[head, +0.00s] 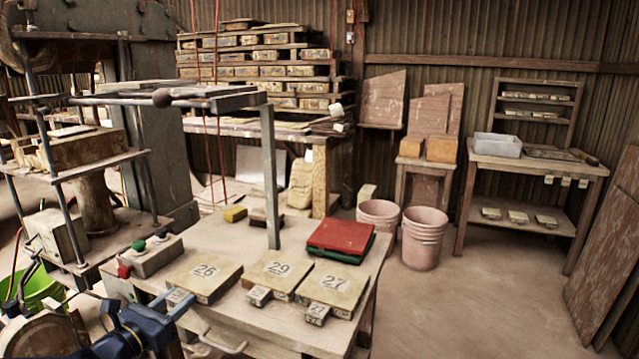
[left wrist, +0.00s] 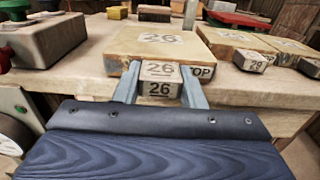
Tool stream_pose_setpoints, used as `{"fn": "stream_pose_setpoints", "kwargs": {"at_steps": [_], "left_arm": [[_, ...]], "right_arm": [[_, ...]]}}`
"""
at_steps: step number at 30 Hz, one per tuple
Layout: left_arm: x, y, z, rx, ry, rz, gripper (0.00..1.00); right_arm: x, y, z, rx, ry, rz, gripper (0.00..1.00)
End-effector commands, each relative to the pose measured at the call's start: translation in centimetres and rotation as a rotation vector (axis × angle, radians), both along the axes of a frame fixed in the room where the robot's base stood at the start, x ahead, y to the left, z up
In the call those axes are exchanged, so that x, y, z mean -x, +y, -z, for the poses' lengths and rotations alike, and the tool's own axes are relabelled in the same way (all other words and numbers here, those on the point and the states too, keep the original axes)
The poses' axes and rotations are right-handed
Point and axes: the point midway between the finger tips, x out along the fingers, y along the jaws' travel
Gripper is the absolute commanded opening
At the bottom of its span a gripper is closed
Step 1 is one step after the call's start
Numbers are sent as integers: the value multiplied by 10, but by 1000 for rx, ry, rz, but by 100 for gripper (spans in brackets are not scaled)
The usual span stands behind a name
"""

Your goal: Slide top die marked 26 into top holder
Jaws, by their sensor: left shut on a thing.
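The top die marked 26 (head: 205,276) is a flat tan plate lying on the near table. In the left wrist view, the die (left wrist: 155,45) shows "26" on top and "TOP" on its front face. A small handle block, also marked 26 (left wrist: 160,88), sticks out from its front. My left gripper (head: 176,300) is shut on this block, one finger on each side, and the plate still rests on the table. The press (head: 150,110) stands at the left with shelves and rods. I cannot tell for certain which part is the top holder. My right gripper is not in view.
Dies marked 29 (head: 277,270) and 27 (head: 335,287) lie to the right on the table (head: 235,325). A control box (head: 150,256) stands to the left. Red and green plates (head: 340,237) lie behind. A dark post (head: 270,175) rises from the table.

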Motion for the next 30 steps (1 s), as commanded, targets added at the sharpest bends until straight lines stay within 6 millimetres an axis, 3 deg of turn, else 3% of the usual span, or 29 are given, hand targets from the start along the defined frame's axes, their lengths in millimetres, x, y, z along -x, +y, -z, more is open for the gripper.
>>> {"fn": "stream_pose_setpoints", "kwargs": {"at_steps": [30], "left_arm": [[0,0,-43,0,-8,1,0]], "right_arm": [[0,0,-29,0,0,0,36]]}}
